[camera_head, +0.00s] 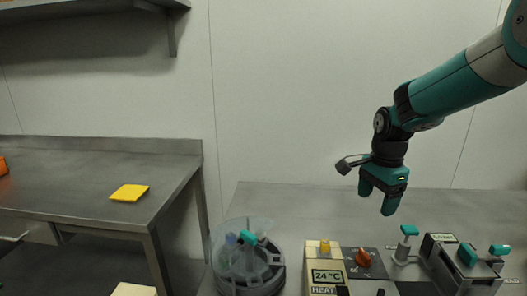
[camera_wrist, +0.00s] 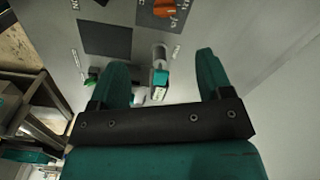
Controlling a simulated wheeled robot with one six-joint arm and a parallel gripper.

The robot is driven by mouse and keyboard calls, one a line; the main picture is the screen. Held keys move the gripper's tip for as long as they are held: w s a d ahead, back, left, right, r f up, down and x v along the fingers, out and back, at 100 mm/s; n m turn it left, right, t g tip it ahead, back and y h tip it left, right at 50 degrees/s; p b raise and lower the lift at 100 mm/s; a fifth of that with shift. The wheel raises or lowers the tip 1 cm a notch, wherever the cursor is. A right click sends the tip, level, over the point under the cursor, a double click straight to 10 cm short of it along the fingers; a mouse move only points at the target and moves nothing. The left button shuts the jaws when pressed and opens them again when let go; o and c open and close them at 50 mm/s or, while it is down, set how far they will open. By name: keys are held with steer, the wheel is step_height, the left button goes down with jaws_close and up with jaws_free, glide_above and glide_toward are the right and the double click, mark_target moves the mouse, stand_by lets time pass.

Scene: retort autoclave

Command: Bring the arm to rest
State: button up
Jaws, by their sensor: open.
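My gripper (camera_head: 377,200) hangs from my teal and black arm at the right of the head view, fingers pointing down. It is open and empty, in the air above the bench and behind the row of devices. In the wrist view my gripper (camera_wrist: 160,75) shows two teal fingers spread apart. Between and beyond them is a small teal-topped valve (camera_wrist: 160,77) on the panel, apart from the fingers. The same valve stands on the bench in the head view (camera_head: 408,232).
A round vessel with a clear lid (camera_head: 248,262) stands on the bench (camera_head: 290,205). Right of it are a heat box reading 24 °C (camera_head: 325,275), an orange knob (camera_head: 363,258) and a teal-handled device (camera_head: 465,262). A side table (camera_head: 80,180) at left holds a yellow cloth (camera_head: 129,193).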

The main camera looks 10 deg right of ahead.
steer(key=s+a+r+n+y, duration=0.1)
steer(key=s+a+r+n, duration=0.1)
steer(key=s+a+n, duration=0.3)
steer(key=s+a+r+n+y, duration=0.1)
steer(key=s+a+r+n, duration=0.2)
steer(key=s+a+n, duration=0.3)
steer(key=s+a+r+n+y, duration=0.2)
steer(key=s+a+n, duration=0.4)
steer(key=s+n, duration=0.5)
steer(key=s+p, duration=0.1)
steer(key=s, duration=0.4)
steer(key=shift+s+r+n, duration=0.25)
steer(key=shift+s+n, duration=0.15)
steer(key=shift+a, duration=0.1)
